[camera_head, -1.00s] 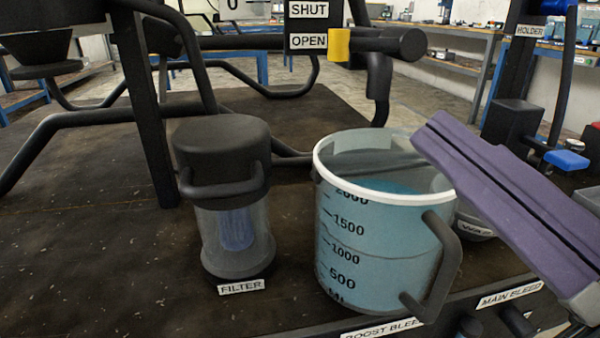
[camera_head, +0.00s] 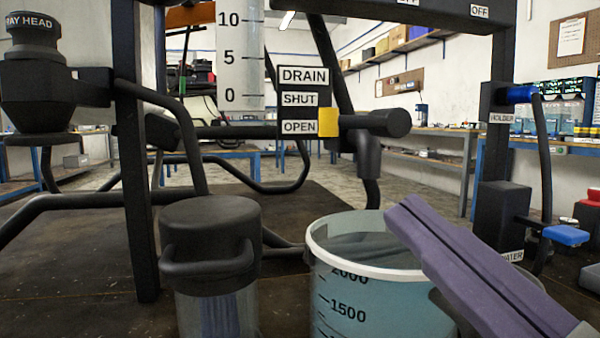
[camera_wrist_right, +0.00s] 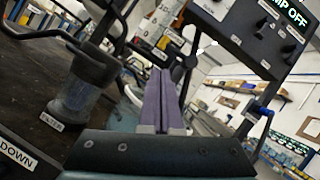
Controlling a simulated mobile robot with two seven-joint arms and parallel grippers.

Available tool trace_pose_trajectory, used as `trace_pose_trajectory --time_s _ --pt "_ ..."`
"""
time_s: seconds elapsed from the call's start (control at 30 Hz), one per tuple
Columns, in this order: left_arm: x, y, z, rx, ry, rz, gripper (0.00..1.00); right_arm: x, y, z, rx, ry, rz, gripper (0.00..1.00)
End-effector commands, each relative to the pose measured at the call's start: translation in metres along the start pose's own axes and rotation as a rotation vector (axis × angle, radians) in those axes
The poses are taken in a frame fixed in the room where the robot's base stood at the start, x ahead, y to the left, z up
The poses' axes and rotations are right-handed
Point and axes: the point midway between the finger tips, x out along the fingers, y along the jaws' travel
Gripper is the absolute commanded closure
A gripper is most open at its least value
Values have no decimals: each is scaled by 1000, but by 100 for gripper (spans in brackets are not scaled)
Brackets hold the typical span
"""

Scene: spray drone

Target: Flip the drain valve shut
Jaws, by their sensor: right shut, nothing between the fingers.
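The drain valve has a yellow lever (camera_head: 328,122) on a black pipe that ends in a round black knob (camera_head: 390,123). The yellow part sits level with the OPEN label (camera_head: 299,127), below the SHUT label (camera_head: 299,100) and DRAIN label (camera_head: 303,76). My right gripper (camera_head: 400,210) has purple fingers, shut and empty, below and right of the valve and apart from it. Its fingers also show in the wrist view (camera_wrist_right: 160,85), pointing up the picture. My left gripper is not in view.
A measuring jug (camera_head: 345,300) with bluish liquid stands below the valve, partly behind my right gripper. A dark-capped filter (camera_head: 210,225) stands left of it. Black frame tubes surround the valve. A holder post (camera_head: 497,150) with blue handles stands at right.

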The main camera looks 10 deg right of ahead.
Motion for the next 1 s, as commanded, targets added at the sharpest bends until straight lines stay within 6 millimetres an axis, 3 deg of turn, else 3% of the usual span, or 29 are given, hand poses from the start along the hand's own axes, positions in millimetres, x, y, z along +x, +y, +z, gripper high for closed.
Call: trace_pose_trajectory --time_s 0.2,0.4,1.0 --pt "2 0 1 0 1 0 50 41 -1 0 2 -3 -5 100" --pt "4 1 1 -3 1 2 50 62 0 0 1 -2 -2 100" --pt "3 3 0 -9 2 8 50 67 -2 0 16 2 -6 100"
